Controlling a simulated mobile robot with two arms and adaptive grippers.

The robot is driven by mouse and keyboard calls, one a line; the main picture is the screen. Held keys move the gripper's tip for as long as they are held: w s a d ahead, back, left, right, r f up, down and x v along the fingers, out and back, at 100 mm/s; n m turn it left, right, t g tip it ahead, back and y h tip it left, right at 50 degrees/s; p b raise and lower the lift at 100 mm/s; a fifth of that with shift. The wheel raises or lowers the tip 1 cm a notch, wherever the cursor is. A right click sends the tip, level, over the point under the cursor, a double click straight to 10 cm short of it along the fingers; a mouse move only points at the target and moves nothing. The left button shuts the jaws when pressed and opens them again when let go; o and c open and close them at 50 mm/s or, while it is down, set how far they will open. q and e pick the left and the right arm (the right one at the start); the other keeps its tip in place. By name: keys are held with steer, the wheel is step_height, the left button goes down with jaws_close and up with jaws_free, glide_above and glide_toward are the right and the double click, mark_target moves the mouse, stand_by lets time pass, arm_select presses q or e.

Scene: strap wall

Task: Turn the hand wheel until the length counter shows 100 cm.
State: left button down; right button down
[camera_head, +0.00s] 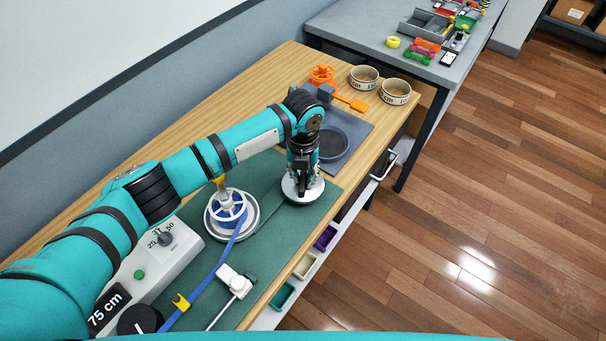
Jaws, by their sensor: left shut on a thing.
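The length counter (105,310) at the lower left reads 75 cm in white on black. A black round knob (138,321) with a white line sits beside it, partly cut off by the frame's lower edge. A white spoked wheel (228,205) stands on a round base on the green mat, with a blue strap running from it toward the lower left. My left gripper (303,182) points down at a round pale disc (303,193) right of the spoked wheel. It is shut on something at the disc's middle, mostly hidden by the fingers. My right gripper is not in view.
A white clamp (233,281) is near the strap.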

mark_target(303, 176)
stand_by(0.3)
arm_select(q)
steer(key=c, duration=1.3)
jaws_free()
steer(key=shift+r, duration=0.1)
step_height(303, 176, up, 12)
steer(key=shift+f, duration=0.1)
